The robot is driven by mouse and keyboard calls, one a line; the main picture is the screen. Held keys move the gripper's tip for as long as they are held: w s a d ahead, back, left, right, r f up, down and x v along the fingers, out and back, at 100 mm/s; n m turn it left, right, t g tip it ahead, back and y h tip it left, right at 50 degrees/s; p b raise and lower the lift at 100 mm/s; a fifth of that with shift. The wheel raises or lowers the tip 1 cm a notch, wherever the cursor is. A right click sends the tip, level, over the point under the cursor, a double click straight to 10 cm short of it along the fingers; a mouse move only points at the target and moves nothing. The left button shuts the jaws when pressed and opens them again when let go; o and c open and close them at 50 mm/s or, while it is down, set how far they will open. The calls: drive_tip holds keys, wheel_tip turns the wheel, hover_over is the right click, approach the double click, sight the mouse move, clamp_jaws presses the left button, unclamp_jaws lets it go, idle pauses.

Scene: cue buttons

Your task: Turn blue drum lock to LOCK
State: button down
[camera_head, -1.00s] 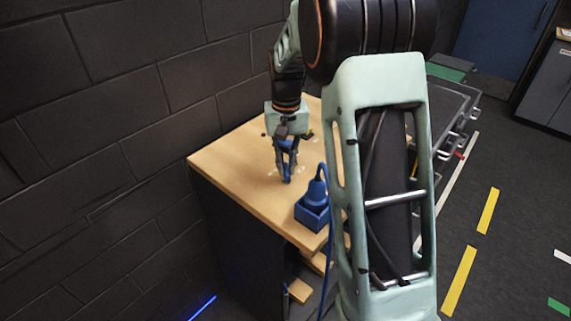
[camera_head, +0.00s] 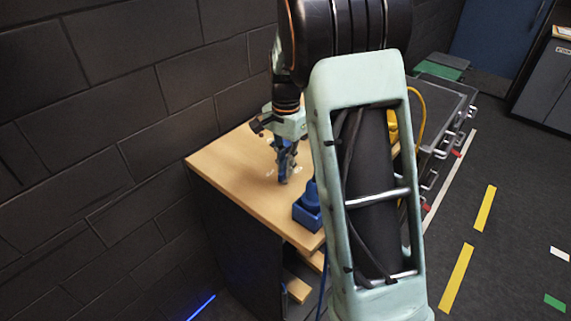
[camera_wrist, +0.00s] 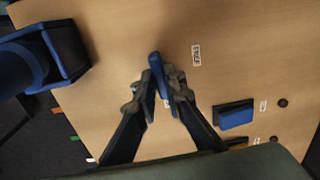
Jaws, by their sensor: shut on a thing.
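The blue drum lock (camera_wrist: 154,62) shows in the wrist view as a narrow blue handle between my fingertips. My gripper (camera_wrist: 156,88) is shut on it, with one finger on each side. In the head view my gripper (camera_head: 285,165) points down at the wooden table top, with a bit of blue at its tips. The lock's base is mostly hidden by the fingers. A small white label (camera_wrist: 196,55) lies on the wood to the right of the handle; I cannot read its text here.
A blue box with a plug-like top (camera_head: 307,212) stands near the table's front edge, close to my gripper. It fills the left of the wrist view (camera_wrist: 70,50). A blue block (camera_wrist: 234,115) and a dark round knob (camera_wrist: 283,102) sit to the right. A brick wall (camera_head: 110,120) is left of the table.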

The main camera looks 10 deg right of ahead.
drive_tip(key=shift+m, duration=0.4)
drive_tip(key=c, duration=2)
unclamp_jaws()
drive_tip(key=shift+r, duration=0.1)
wheel_tip(320, 180, up, 12)
drive_tip(key=shift+f, duration=0.1)
